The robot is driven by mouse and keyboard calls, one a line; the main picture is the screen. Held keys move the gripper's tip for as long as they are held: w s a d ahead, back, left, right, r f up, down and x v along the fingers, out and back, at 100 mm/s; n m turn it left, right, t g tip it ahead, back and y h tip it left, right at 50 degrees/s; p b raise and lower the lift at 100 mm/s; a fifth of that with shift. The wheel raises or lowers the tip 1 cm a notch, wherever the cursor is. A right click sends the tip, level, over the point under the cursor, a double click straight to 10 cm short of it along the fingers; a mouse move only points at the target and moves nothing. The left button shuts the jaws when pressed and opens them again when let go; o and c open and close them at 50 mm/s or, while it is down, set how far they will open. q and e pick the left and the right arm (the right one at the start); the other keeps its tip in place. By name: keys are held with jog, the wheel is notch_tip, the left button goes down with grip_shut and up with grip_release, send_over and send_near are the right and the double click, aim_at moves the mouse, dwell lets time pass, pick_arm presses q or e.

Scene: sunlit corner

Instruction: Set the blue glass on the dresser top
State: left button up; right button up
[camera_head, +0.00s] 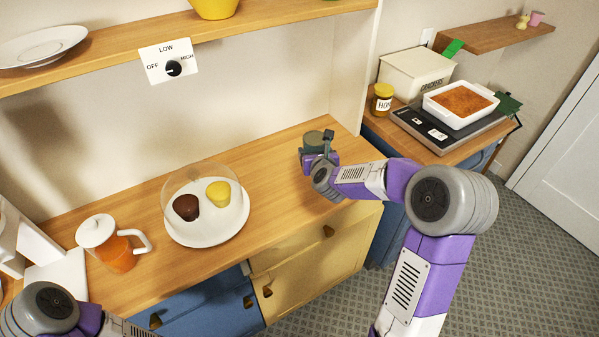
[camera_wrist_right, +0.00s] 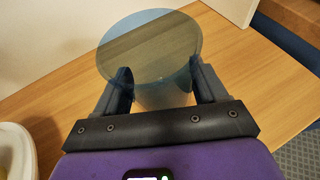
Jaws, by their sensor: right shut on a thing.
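The blue glass (camera_wrist_right: 150,42) is see-through, with a round rim, and stands between the two fingers of my right gripper (camera_wrist_right: 162,85) in the right wrist view. That gripper is shut on it. In the head view the glass (camera_head: 315,138) shows as a dark bluish round shape at my right gripper (camera_head: 320,155), over the right part of the wooden dresser top (camera_head: 285,165). The glass looks upright. I cannot tell whether its base touches the wood, as the gripper hides its lower part. My left arm shows at the lower left; its gripper is out of view.
A white plate (camera_head: 207,232) with a clear dome and two cupcakes stands left of the glass. An orange jug (camera_head: 116,258) is further left. A shelf (camera_head: 160,38) runs above. A scale (camera_head: 440,125) with a baking dish stands on the right-hand cabinet. Wood around the glass is clear.

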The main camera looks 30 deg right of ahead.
notch_tip(320, 180, down, 8)
jog(key=shift+w+r+b, duration=0.15)
jog(key=shift+r+b, duration=0.1)
jog(key=shift+b, duration=0.55)
jog(key=shift+r, duration=0.15)
jog(key=o, duration=1.2)
jog(key=p+v, duration=0.1)
jog(key=v, duration=1.1)
